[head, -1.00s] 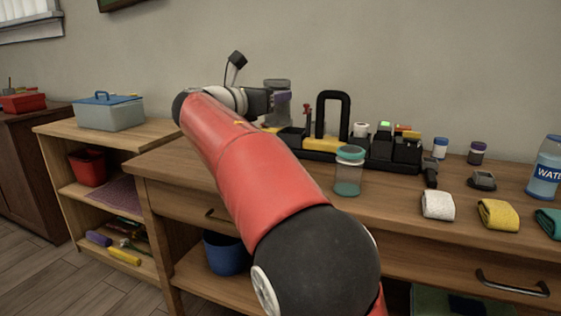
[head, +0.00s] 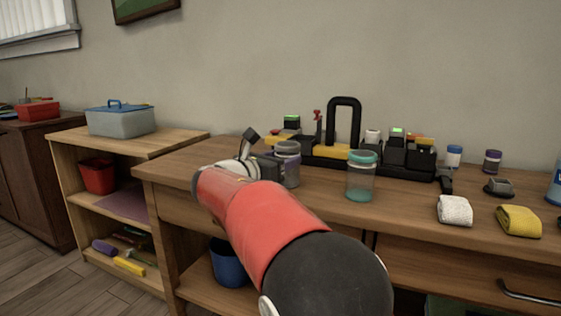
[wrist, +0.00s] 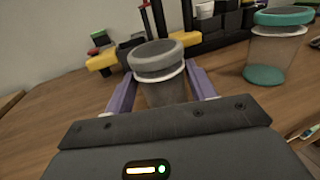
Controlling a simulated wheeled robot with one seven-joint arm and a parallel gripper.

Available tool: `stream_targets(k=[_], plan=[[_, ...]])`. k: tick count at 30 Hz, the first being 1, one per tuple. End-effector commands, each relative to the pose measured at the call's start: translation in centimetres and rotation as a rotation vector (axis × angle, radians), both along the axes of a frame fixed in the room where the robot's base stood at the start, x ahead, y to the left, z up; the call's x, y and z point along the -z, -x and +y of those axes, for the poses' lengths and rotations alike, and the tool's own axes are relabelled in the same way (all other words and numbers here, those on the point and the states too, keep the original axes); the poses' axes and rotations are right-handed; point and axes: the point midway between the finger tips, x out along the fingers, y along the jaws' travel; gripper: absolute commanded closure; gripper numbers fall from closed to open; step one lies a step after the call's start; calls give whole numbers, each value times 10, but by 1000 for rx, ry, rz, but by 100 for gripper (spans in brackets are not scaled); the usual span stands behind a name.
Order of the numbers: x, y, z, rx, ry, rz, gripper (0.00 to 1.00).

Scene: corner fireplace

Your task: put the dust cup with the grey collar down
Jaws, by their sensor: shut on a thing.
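The dust cup with the grey collar (head: 287,162) is a clear cup, roughly upright, over the left part of the wooden workbench (head: 300,210). My gripper (wrist: 162,90) is shut on it, with a purple finger on each side below the collar (wrist: 158,60). In the head view my wrist partly hides the cup's left side. The cup is low over the bench top; I cannot tell whether its base touches the wood. A similar cup with a teal collar (head: 361,178) stands to its right, apart from it, and also shows in the wrist view (wrist: 272,50).
A black and yellow tool caddy (head: 343,130) stands behind the cups. A folded white cloth (head: 454,210) and a yellow cloth (head: 519,221) lie at the right. A lower shelf unit (head: 140,143) carries a lidded bin (head: 121,121) at the left. The bench top before the cups is mostly clear.

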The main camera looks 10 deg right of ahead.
Motion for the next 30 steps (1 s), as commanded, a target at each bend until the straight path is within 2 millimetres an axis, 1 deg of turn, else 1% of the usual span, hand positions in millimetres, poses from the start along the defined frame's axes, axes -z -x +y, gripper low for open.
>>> stream_targets(k=[5, 6, 11, 20, 22, 26, 30], plan=[[1, 0, 0, 0, 0, 0, 68], [1, 0, 0, 0, 0, 0, 43], [1, 0, 0, 0, 0, 0, 23], [-1, 0, 0, 0, 0, 0, 23], [-1, 2, 4, -2, -1, 1, 23], [-2, 14, 20, -6, -2, -1, 23], [-2, 34, 44, -6, -1, 0, 23]])
